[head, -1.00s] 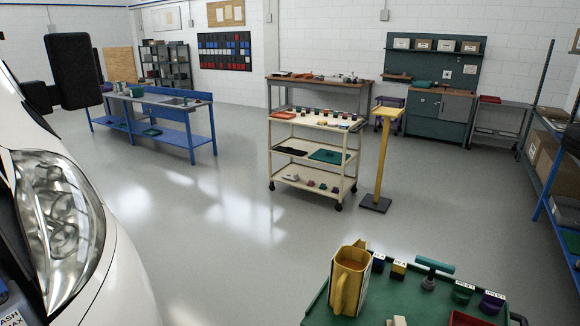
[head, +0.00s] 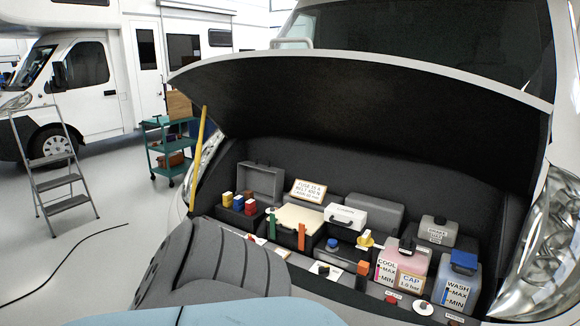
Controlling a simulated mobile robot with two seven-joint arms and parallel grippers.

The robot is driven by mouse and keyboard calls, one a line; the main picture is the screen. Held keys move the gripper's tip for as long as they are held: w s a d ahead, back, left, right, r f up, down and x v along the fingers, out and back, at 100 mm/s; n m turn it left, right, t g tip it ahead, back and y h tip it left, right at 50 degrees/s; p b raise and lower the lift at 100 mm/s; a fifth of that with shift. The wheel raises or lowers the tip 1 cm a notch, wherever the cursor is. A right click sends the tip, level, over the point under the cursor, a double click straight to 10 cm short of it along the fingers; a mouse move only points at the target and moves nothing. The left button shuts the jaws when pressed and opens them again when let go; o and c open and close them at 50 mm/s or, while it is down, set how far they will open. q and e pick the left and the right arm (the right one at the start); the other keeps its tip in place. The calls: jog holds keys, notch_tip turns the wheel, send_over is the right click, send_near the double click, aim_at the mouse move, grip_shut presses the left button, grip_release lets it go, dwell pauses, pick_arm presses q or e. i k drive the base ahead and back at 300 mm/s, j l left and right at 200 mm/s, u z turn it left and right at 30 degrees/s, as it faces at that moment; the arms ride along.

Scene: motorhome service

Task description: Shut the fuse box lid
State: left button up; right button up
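The fuse box (head: 246,216) sits at the left of the engine bay, a dark box with yellow, red and blue fuses showing at its top. A grey lid (head: 262,183) stands raised behind it, so the box looks open. Neither of my grippers is in view.
The raised black-lined bonnet (head: 350,110) hangs over the bay, with a yellow rod (head: 200,145) at its left. Right of the fuse box are a cream-topped box (head: 297,216), a white-topped box (head: 345,216) and a coolant bottle (head: 388,262). A grey ribbed cover (head: 225,262) lies in front.

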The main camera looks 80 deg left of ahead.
aim_at(267, 180)
jog(key=u, duration=2.75)
jog(key=z, duration=0.85)
jog(key=j+z, duration=0.25)
jog(key=z, duration=0.2)
jog(key=j+z, duration=0.25)
jog(key=z, duration=0.15)
jog(key=j+z, duration=0.25)
jog(key=z, duration=0.2)
jog(key=k+j+z, duration=0.65)
jog(key=j, duration=0.25)
jog(key=i+j, duration=0.05)
jog(key=i, duration=0.05)
